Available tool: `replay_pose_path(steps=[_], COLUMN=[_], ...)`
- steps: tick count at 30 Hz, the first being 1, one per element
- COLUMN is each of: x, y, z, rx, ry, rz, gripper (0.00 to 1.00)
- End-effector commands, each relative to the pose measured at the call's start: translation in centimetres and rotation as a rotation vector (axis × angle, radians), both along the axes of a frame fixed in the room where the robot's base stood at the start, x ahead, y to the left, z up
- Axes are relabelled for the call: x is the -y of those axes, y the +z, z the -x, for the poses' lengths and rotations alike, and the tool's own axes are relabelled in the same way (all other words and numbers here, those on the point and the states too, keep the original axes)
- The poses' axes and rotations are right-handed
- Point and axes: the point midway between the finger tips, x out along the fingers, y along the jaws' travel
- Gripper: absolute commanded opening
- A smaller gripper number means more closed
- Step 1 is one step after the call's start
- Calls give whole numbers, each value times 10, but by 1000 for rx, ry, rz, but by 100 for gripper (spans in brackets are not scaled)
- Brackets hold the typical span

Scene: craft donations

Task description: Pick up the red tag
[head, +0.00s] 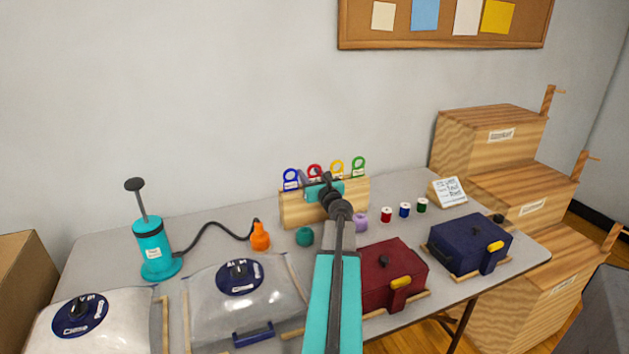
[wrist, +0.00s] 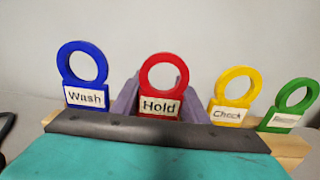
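The red tag (head: 315,170) is a ring on a plate, upright in a wooden block (head: 295,212) on the table. In the wrist view the red tag (wrist: 163,86), labelled "Hold", is near the centre. My gripper (head: 313,180) is at the block, with its grey-purple fingers spread to the left and right of the tag. In the wrist view my gripper (wrist: 160,95) appears open around the tag, fingers reaching past it. Contact cannot be told. The tag's lower end is hidden by my gripper's dark front edge.
The blue tag (wrist: 83,75) stands left of the red one; the yellow tag (wrist: 234,95) and green tag (wrist: 291,104) stand right. Spools (head: 386,214), a red case (head: 385,265) and an orange nozzle (head: 260,238) are on the table.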

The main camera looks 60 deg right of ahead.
Motion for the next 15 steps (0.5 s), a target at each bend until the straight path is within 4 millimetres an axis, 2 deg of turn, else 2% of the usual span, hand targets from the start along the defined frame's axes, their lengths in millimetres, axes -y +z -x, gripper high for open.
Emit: replay_pose_path(steps=[1, 3, 15], x=[0, 0, 0], y=[0, 0, 2], z=[0, 0, 0], rx=[0, 0, -1], ry=[0, 0, 0], rz=[0, 0, 1], gripper=[28, 19, 19])
